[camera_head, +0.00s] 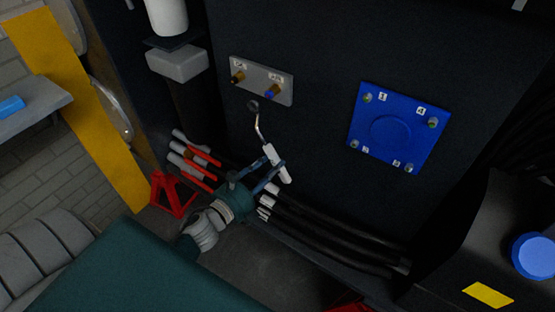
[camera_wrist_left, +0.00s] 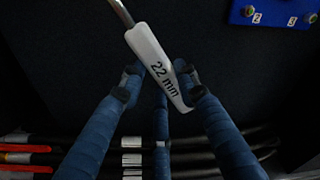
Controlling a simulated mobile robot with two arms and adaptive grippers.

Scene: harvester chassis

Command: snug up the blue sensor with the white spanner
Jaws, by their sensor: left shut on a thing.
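The blue sensor (camera_head: 270,94) sits on the right of a small grey plate (camera_head: 262,81) on the dark chassis wall, with a brass-coloured hex part beside it. A second, brown sensor (camera_head: 238,77) sits on the plate's left. My left gripper (camera_head: 272,172) is shut on the white spanner (camera_head: 278,164) by its handle. The spanner's metal shank points up, and its dark ring end is just below and left of the blue sensor, apart from it in the picture. In the left wrist view, the white handle (camera_wrist_left: 157,65) reads "22 mm" and the spanner's head is out of frame.
A blue square cover (camera_head: 391,154) with numbered corner bolts is on the wall to the right. Black hoses (camera_head: 330,232) run below my gripper, with red-handled parts (camera_head: 201,155) to its left. A red stand (camera_head: 172,193) and yellow post (camera_head: 95,120) are farther left.

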